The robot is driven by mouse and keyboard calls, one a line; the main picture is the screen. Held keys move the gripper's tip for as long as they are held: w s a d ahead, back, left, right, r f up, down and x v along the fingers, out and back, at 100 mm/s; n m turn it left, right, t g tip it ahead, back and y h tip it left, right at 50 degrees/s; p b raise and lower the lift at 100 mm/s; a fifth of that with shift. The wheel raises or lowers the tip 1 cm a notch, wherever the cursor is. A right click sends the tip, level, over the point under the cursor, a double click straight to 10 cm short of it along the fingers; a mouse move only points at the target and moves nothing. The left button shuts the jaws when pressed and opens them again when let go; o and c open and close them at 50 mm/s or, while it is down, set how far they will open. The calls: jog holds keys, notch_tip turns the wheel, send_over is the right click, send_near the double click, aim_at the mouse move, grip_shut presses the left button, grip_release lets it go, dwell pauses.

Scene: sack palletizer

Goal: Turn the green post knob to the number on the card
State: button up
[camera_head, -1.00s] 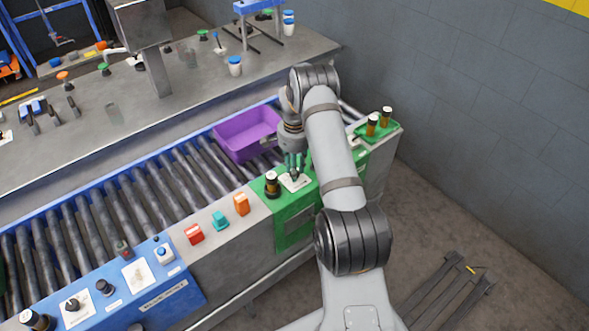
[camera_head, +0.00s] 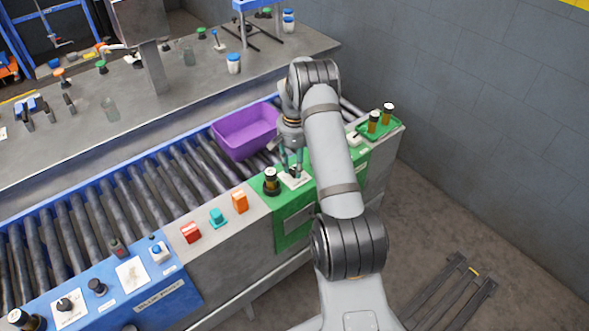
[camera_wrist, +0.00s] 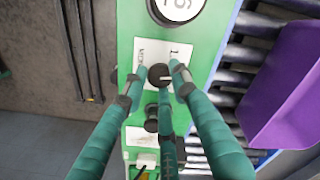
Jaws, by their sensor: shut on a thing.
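The green post (camera_head: 278,228) stands at the right end of the conveyor's near side. Its black knob (camera_wrist: 158,75) has a light pointer mark and sits on a white plate (camera_wrist: 180,52) with small print I cannot read. My gripper (camera_wrist: 163,80) has teal fingers closed around the knob from several sides; in the head view the fingers (camera_head: 291,168) come down onto the white plate. A round white face with a black rim (camera_wrist: 178,8) shows a number, upside down and cut off, seemingly 16. I cannot tell which card bears the number.
A purple bin (camera_head: 245,132) sits on the rollers just behind my gripper. Orange, teal and red blocks (camera_head: 191,232) lie further left. A green tray (camera_head: 385,127) with two amber bottles is at right.

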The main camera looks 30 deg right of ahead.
aim_at(294, 170)
jog(key=n+b, duration=0.1)
jog(key=n, duration=0.3)
jog(key=shift+n, duration=0.3)
jog(key=n, duration=0.4)
jog(key=shift+n, duration=0.4)
jog(key=o, duration=1)
jog(key=shift+o, duration=0.8)
notch_tip(294, 170, up, 12)
